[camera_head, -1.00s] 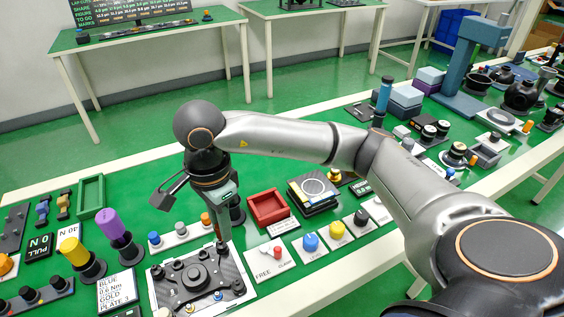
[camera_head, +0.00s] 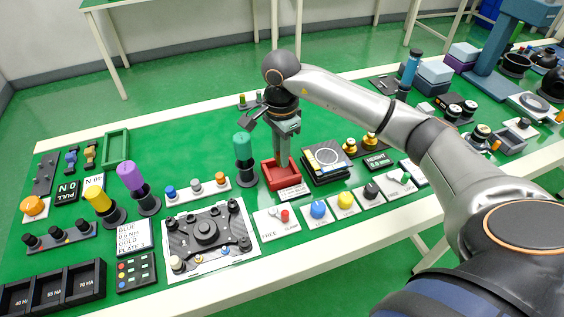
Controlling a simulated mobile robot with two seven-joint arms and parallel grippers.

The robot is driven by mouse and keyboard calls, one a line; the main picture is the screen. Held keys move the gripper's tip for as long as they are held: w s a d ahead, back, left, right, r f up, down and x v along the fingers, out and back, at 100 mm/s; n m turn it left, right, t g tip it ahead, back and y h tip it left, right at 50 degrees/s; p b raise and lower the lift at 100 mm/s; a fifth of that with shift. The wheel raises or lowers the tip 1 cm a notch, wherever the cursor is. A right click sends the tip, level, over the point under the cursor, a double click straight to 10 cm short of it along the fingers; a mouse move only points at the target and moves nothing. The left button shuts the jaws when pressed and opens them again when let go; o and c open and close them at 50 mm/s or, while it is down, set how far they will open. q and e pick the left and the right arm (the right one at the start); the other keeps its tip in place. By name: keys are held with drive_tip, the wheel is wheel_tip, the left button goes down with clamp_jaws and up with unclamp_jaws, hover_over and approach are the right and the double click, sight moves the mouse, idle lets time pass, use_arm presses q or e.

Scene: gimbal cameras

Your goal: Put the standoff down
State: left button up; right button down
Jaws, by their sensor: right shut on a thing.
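My right gripper (camera_head: 283,163) points down over the red tray (camera_head: 270,184), with its fingertips at or just inside the tray's opening. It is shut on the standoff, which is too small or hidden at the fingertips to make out. The dark plate (camera_head: 207,230) on its white-edged base lies to the left and nearer, with a round black hub and several small posts and fasteners on it. My left gripper is not in view.
A green-capped driver (camera_head: 243,146) stands close left of the red tray. A black stand with a round dial (camera_head: 327,158) is close on its right. Knob panels (camera_head: 318,210) line the front.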

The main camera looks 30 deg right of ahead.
sight(282, 174)
drive_tip(key=f, duration=0.1)
drive_tip(key=w+d+f, duration=0.1)
drive_tip(key=shift+w+d+f, duration=0.15)
drive_tip(key=shift+w+f, duration=0.15)
drive_tip(key=shift+f, duration=1.65)
drive_tip(key=c, duration=1.1)
unclamp_jaws()
drive_tip(key=shift+r, duration=0.1)
wheel_tip(282, 174, up, 12)
drive_tip(key=shift+r, duration=0.2)
